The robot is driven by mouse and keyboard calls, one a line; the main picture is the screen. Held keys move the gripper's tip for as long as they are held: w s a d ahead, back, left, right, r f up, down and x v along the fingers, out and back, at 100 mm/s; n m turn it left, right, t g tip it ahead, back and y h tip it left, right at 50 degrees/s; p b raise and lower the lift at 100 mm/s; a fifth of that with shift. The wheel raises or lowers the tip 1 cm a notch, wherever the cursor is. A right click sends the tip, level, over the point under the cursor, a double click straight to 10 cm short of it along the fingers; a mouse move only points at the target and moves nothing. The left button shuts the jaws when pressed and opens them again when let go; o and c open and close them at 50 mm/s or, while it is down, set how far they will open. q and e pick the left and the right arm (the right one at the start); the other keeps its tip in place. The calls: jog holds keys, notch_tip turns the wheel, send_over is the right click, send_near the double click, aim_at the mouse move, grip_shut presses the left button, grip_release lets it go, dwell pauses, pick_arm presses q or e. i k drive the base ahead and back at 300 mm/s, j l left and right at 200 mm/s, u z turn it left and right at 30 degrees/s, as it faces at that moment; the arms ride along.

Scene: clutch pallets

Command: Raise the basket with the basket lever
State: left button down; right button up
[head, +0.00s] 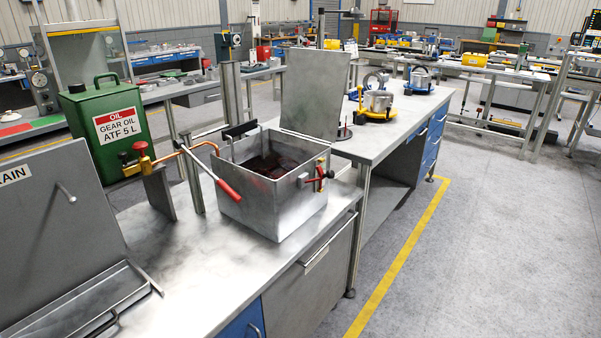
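A metal tank (273,210) stands on the steel bench with its lid (315,92) raised open at the back. Dark reddish contents (272,166) show inside; I cannot make out a separate basket. A lever with a red grip (229,191) slants down across the tank's front left corner, its metal rod reaching up left towards a copper pipe. I take it for the basket lever. A black handle (240,130) on a thin frame stands above the tank's left rim. Neither of my grippers is in view.
A green oil can (109,128) stands behind left, near a brass pipe with a red valve (139,146). A red-handled tap (322,175) sticks out on the tank's right side. An open drain lid (58,210) is at left. The bench front (205,275) is clear.

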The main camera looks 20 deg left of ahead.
aim_at(179, 144)
jog(key=i+j+u, duration=0.1)
jog(key=i+u, duration=0.65)
